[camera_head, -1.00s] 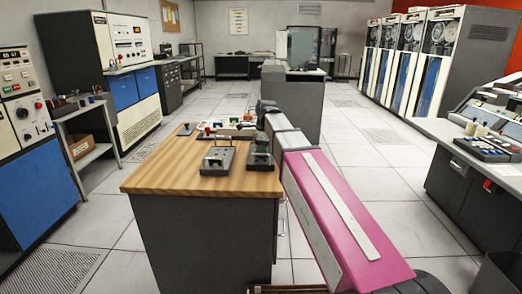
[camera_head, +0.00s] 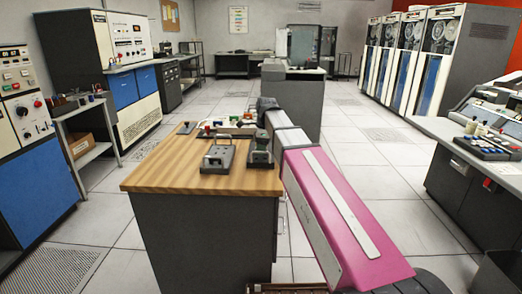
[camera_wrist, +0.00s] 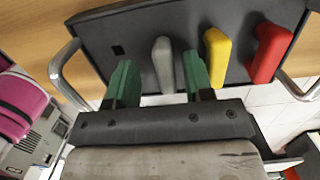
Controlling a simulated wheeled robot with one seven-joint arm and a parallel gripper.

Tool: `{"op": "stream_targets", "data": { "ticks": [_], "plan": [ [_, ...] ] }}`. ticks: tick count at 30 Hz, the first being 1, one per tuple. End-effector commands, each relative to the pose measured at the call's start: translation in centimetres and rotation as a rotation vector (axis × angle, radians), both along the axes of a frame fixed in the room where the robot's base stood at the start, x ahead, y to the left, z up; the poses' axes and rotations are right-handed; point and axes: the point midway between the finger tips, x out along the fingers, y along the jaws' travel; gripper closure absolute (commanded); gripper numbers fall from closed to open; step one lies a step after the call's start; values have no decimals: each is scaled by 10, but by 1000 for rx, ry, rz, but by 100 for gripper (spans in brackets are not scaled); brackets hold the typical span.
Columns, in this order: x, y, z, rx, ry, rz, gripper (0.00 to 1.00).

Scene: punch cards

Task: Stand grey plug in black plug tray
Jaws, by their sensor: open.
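In the wrist view, the grey plug (camera_wrist: 164,68) stands in a dark tray (camera_wrist: 85,35) with metal loop handles at its ends. My gripper (camera_wrist: 159,66) is open, with one green finger on each side of the grey plug. The right finger is close to the plug; a gap shows at the left. I cannot tell whether either finger touches it. A small black square hole is in the tray at the left. In the head view, two small dark trays lie on the wooden desk; the left one (camera_head: 216,158) is clear, and the right one (camera_head: 260,166) is partly covered.
A yellow plug (camera_wrist: 217,55) and a red plug (camera_wrist: 270,52) stand to the right of the grey plug. Small coloured items lie at the back of the wooden desk (camera_head: 165,180). The desk's front left is bare. A grey cabinet (camera_head: 291,100) stands behind.

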Motion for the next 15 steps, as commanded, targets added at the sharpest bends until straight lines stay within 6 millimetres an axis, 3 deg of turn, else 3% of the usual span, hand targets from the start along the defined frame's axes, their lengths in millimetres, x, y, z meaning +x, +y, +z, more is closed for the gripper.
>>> {"op": "stream_targets", "data": {
  "ticks": [15],
  "plan": [
    [0,-10,81,0,-1,0,52]
  ]
}}
